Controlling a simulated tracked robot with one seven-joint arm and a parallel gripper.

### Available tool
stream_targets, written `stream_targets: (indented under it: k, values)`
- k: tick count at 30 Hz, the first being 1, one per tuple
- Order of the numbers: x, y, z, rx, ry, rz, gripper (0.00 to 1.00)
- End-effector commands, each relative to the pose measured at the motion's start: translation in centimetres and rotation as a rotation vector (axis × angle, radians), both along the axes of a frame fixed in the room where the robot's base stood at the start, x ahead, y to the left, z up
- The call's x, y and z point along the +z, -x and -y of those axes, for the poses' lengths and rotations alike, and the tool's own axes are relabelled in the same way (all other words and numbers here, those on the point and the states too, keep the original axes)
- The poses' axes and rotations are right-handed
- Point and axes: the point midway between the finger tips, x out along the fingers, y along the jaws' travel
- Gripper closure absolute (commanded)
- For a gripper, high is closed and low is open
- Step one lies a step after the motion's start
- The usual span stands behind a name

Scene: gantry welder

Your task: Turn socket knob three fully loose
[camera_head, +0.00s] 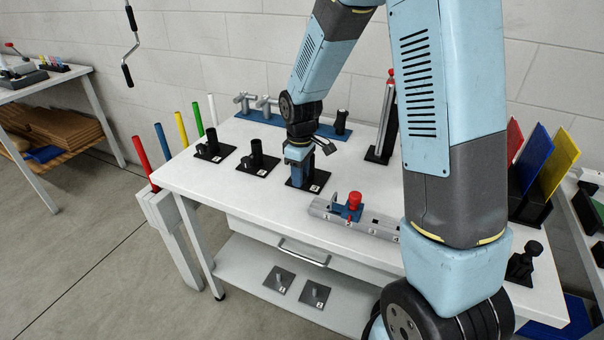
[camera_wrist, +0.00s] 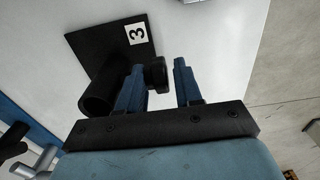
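Socket three is a black upright tube (camera_wrist: 98,92) on a black square plate with a white "3" label (camera_wrist: 137,34); in the head view its plate (camera_head: 314,187) stands on the white bench. Its small black side knob (camera_wrist: 157,75) shows beside the tube in the wrist view. My gripper (camera_wrist: 160,85) is open, with its two blue fingers reaching down at the socket. The knob appears between the fingers, close to the left one, with a gap to the right one. In the head view my gripper (camera_head: 298,165) hides most of the socket.
Two similar sockets, one (camera_head: 213,146) and two (camera_head: 258,158), stand to the left on the white bench (camera_head: 215,185). A grey rail with a red-knobbed blue block (camera_head: 350,206) lies front right. A blue rack with grey fittings (camera_head: 262,115) is behind.

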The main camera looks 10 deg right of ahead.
Motion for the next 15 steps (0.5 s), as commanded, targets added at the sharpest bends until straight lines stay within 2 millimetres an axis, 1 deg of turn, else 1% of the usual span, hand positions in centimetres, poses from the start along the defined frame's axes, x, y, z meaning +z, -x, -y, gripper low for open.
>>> stream_targets:
  k: [1,2,10,12,13,15]
  values:
    - [0.01,-0.01,-0.01,0.000,0.000,0.000,0.71]
    - [0.01,-0.01,-0.01,0.000,0.000,0.000,0.73]
    - [0.01,0.03,-0.05,0.001,0.000,0.000,0.99]
    - [0.01,0.04,-0.06,0.001,-0.001,-0.001,1.00]
    - [0.02,0.04,0.56,-0.001,-0.001,-0.001,1.00]
    - [0.01,0.04,0.17,0.002,0.001,-0.002,1.00]
